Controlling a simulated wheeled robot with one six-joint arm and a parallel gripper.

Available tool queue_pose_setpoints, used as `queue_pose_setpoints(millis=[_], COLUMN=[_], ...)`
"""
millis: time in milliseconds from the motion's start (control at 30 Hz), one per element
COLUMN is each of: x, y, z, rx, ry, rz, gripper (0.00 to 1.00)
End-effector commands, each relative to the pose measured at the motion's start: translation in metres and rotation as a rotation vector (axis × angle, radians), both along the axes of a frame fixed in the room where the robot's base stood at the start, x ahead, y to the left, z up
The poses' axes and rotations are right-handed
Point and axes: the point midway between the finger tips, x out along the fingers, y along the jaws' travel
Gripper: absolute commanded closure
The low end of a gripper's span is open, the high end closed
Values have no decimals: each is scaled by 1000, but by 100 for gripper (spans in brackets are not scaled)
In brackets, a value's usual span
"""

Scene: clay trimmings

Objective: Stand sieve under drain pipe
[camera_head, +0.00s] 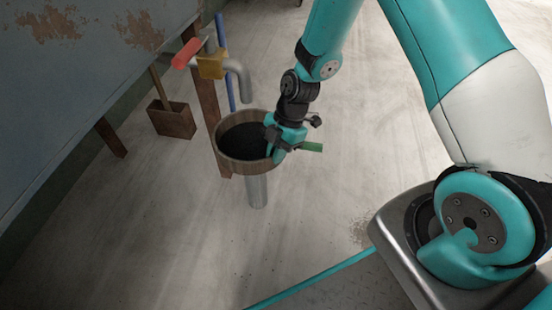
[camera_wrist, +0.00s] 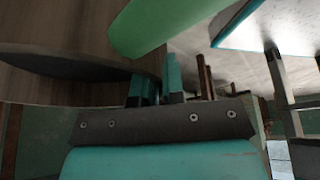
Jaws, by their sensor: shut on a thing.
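The sieve (camera_head: 243,168) is a round wooden hoop with a dark inside and a green handle-like stub (camera_head: 310,147) at its right. My gripper (camera_head: 278,150) is shut on the sieve at its right side, by the stub. In the wrist view the wooden wall (camera_wrist: 40,75) fills the upper left, the green stub (camera_wrist: 145,22) is above, and my gripper's fingers (camera_wrist: 157,88) are close together; the exact grip is partly hidden. The drain pipe (camera_head: 242,80) is a grey bent pipe with a yellow fitting and a red handle. Its mouth shows just above and behind the sieve's far rim.
A grey metal cylinder (camera_head: 257,190) shows below the sieve; I cannot tell whether they touch. A brown wooden dustpan-like box (camera_head: 171,119) stands left, near table legs (camera_head: 110,137). A blue rod (camera_head: 225,60) is behind the pipe. The floor in front is clear.

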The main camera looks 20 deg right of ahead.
Motion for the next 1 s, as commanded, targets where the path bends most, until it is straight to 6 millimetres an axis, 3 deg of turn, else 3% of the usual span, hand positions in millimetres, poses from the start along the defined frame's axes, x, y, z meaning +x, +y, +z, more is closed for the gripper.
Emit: queue_pose_setpoints(millis=[67,400,433,533,833,1000], x=[0,1,0,0,0,3], y=[0,0,0,0,0,-8], z=[-13,-14,-14,-13,-10,13], rx=[0,1,-1,-1,0,0], ry=[-1,-2,-1,-1,-2,-3], rz=[1,-1,-1,-1,-2,-3], gripper=[100,100,86,65,65,65])
